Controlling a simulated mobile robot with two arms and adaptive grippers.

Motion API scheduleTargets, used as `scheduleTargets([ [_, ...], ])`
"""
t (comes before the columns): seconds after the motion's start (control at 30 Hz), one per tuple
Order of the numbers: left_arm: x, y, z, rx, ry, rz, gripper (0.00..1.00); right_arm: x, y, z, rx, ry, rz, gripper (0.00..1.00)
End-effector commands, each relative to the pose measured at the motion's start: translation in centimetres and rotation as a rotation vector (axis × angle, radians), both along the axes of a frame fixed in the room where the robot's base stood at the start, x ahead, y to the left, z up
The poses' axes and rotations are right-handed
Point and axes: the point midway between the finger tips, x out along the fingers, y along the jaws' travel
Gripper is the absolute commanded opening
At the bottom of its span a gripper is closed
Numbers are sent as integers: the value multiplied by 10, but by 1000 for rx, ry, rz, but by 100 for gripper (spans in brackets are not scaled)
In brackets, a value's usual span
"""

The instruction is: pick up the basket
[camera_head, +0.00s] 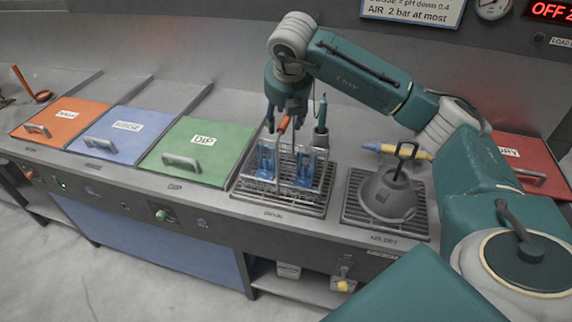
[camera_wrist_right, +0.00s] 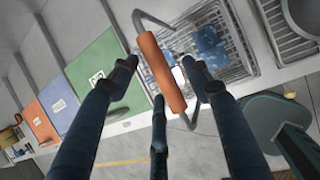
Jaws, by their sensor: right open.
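The wire basket (camera_head: 284,180) stands on the drain grate between the green DIP lid and the air-dry grate, with blue pieces inside. Its bail handle has an orange grip (camera_head: 284,124) and rises above it. My right gripper (camera_head: 286,108) comes down from above at this grip. In the right wrist view the orange grip (camera_wrist_right: 160,72) lies across the space between the spread fingers (camera_wrist_right: 160,70); the fingers look open around it, and contact cannot be told. The basket (camera_wrist_right: 232,45) shows beyond the grip, partly covered by a finger. My left gripper is not in view.
A grey domed part (camera_head: 385,195) with a black handle sits on the air-dry grate (camera_head: 358,222). A dark holder with a green-handled tool (camera_head: 322,118) stands at the basket's back right. Orange (camera_head: 62,115), blue (camera_head: 125,130) and green (camera_head: 200,145) lids lie left.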

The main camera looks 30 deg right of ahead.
Motion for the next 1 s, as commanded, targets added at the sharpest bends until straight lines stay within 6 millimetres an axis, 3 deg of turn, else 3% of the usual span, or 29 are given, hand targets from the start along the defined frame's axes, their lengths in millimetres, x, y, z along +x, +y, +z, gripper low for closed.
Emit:
scheduleTargets([
  [0.13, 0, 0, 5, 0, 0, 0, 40, 5, -3, -11, 0, 0, -1, 48],
  [0.37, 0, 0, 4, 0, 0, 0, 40, 6, -2, -13, 1, -2, 0, 48],
  [0.6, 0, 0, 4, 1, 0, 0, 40, 5, -2, -12, 1, -2, 1, 1],
  [1.0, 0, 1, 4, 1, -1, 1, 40, 7, -3, -9, 2, -8, 0, 0],
])
